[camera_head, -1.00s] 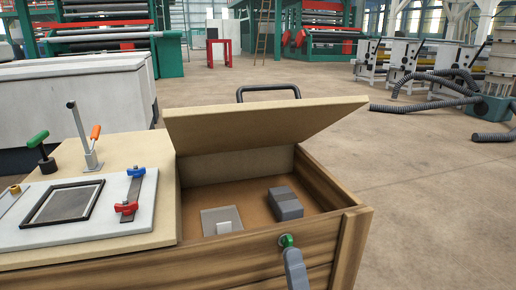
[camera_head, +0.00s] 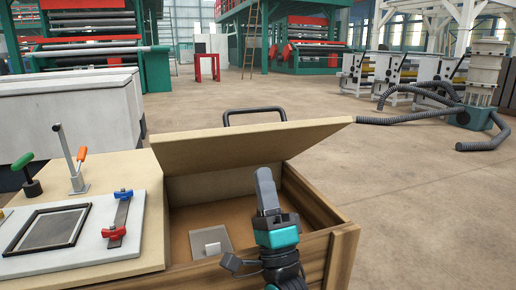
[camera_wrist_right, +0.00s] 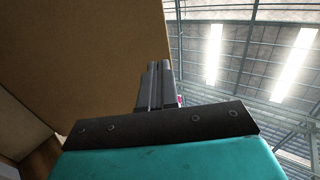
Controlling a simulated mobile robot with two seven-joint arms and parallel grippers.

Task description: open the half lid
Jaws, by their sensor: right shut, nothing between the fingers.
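The half lid (camera_head: 235,146) is a flat beige panel tilted up over the right half of the wooden crate (camera_head: 345,262). In the right wrist view the lid's underside (camera_wrist_right: 80,50) fills the left and upper middle. My right gripper (camera_head: 264,178) is shut and empty, pointing up in front of the crate opening, under the lid's raised edge; it also shows in the right wrist view (camera_wrist_right: 158,70). Whether its fingers touch the lid is unclear. My left gripper is not in view.
Inside the crate lies a grey plate with a white block (camera_head: 211,243). On the left half stand a toggle clamp (camera_head: 72,165), a green-handled lever (camera_head: 27,175) and a white board with a dark frame (camera_head: 45,230). A black handle (camera_head: 254,113) rises behind the lid.

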